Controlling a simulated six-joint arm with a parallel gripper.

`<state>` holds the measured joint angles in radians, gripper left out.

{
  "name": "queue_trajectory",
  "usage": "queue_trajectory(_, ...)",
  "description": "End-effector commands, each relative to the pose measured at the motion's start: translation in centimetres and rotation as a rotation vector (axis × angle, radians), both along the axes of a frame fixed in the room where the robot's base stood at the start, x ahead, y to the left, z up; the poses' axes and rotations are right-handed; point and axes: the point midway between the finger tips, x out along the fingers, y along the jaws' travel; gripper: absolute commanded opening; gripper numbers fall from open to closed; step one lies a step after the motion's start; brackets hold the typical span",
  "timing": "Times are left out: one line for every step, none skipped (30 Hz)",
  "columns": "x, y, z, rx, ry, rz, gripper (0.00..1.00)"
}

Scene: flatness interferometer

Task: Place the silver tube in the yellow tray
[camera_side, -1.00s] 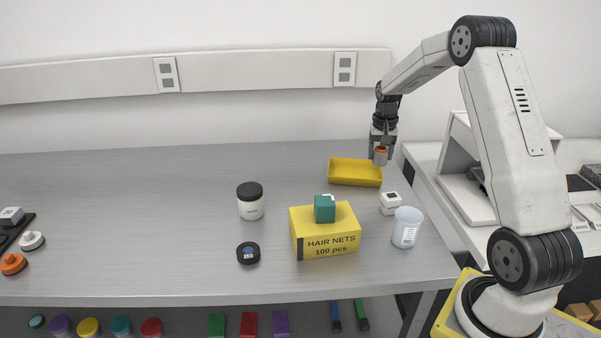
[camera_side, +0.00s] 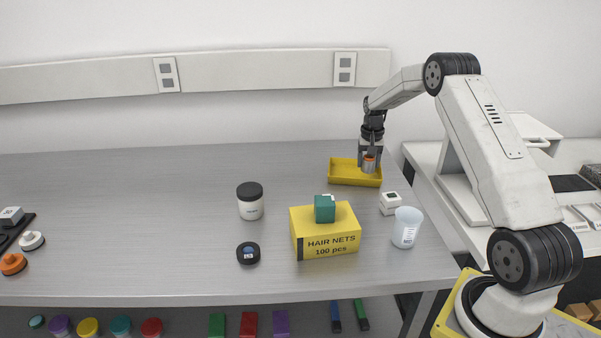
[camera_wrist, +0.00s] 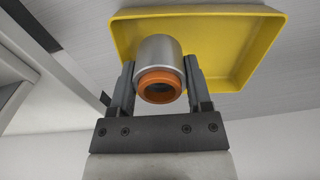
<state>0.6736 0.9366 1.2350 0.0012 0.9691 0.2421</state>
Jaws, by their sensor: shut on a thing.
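My gripper (camera_side: 369,162) is shut on the silver tube (camera_side: 369,166), a short grey cylinder with an orange ring at its top end. In the wrist view the tube (camera_wrist: 159,55) sits between the two fingers (camera_wrist: 158,85), its orange end facing the camera. The yellow tray (camera_side: 342,181) is a shallow rectangular box near the back right of the table. In the side view the tube overlaps the tray's right part. In the wrist view the tray (camera_wrist: 245,50) lies beyond the tube. The exact height of the tube over the tray floor is hard to tell.
A yellow hair nets box (camera_side: 325,242) with a green block (camera_side: 324,209) on it stands in front of the tray. A small white box (camera_side: 389,203) and a translucent cup (camera_side: 407,228) are at the right. A dark-lidded jar (camera_side: 250,203) stands left. The table's left middle is clear.

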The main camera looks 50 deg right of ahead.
Motion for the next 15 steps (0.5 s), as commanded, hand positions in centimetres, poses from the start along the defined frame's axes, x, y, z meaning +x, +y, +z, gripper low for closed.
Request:
queue_trajectory(0.1, -0.1, -0.2, 0.001, 0.001, 0.0, 0.0)
queue_trajectory(0.2, -0.1, -0.3, 0.001, 0.001, 0.0, 0.0)
queue_trajectory(0.3, -0.2, -0.6, 0.001, 0.001, 0.0, 0.0)
queue_trajectory(0.4, -0.3, -0.7, 0.001, 0.001, 0.0, 0.0)
queue_trajectory(0.4, -0.2, -1.2, 0.002, 0.003, 0.0, 0.0)
queue_trajectory(0.3, -0.2, -1.7, 0.003, 0.003, 0.0, 0.0)
queue_trajectory(0.3, -0.2, -2.1, 0.003, 0.003, 0.0, 0.0)
queue_trajectory(0.3, -0.2, -2.4, 0.002, 0.003, 0.0, 0.0)
queue_trajectory(0.4, -0.2, -2.8, 0.001, 0.002, 0.0, 0.0)
queue_trajectory(0.4, -0.2, -3.1, 0.002, 0.001, 0.0, 0.0)
queue_trajectory(0.4, -0.2, -3.3, 0.001, 0.001, 0.0, 0.0)
queue_trajectory(0.4, -0.2, -3.4, 0.001, 0.001, 0.0, 0.0)
queue_trajectory(0.4, -0.2, -3.5, 0.001, 0.001, 0.0, 0.0)
queue_trajectory(0.4, -0.2, -3.6, 0.0, 0.0, 0.0, 0.0)
queue_trajectory(0.4, -0.2, -3.6, 0.0, 0.0, 0.0, 0.0)
